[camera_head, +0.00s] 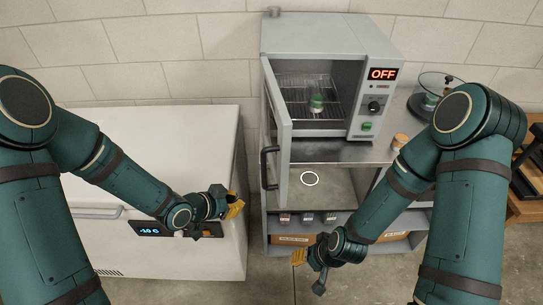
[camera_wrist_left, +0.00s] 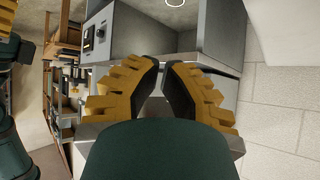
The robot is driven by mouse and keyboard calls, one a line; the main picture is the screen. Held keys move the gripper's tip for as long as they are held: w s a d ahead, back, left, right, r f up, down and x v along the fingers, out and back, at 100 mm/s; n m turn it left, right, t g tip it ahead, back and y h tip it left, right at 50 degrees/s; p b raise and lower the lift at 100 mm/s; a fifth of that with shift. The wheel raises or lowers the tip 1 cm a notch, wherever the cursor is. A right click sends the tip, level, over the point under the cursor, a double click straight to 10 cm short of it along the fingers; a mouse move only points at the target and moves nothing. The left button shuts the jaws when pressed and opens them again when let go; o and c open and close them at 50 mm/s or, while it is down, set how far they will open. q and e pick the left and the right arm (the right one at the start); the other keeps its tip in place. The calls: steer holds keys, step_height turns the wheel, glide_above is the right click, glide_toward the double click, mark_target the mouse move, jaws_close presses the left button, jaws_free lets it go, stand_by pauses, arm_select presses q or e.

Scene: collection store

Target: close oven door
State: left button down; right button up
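The oven (camera_head: 315,38) is a grey box on a metal bench. Its door (camera_head: 279,120) stands open, hinged at the left and swung out toward me. A dark handle (camera_head: 266,168) is on the door's outer left side. Inside, a green-and-clear jar (camera_head: 317,103) sits on a wire rack. My left gripper (camera_head: 235,208) is below and left of the handle, apart from it. In the left wrist view its yellow fingers (camera_wrist_left: 162,72) have an empty gap between them. My right gripper (camera_head: 305,257) is low in front of the bench; its finger gap is unclear.
A white chest freezer (camera_head: 170,140) with a display stands left, under my left forearm. The oven's panel (camera_head: 376,100) reads OFF. A small orange-topped jar (camera_head: 399,141) and a glass dish (camera_head: 436,86) are at right.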

mark_target(265, 167)
arm_select(q)
step_height(265, 167, up, 15)
steer(key=w+m+h+p, duration=0.1)
steer(key=m+h+p, duration=0.25)
steer(key=m, duration=0.85)
steer(key=s+a+r+m+g+p, duration=0.15)
steer(key=s+r+m+g, duration=0.45)
steer(key=m, duration=0.6)
steer(key=shift+t+h, duration=0.45)
steer(key=shift+t, duration=0.05)
steer(key=x, duration=0.3)
steer(key=r+b+x, duration=0.1)
steer(key=x, duration=0.3)
steer(key=w+d+x, duration=0.1)
steer(key=x, duration=0.3)
steer(key=shift+r+b, duration=0.3)
steer(key=shift+r, duration=0.1)
steer(key=shift+d, duration=0.6)
steer(key=shift+d, duration=0.1)
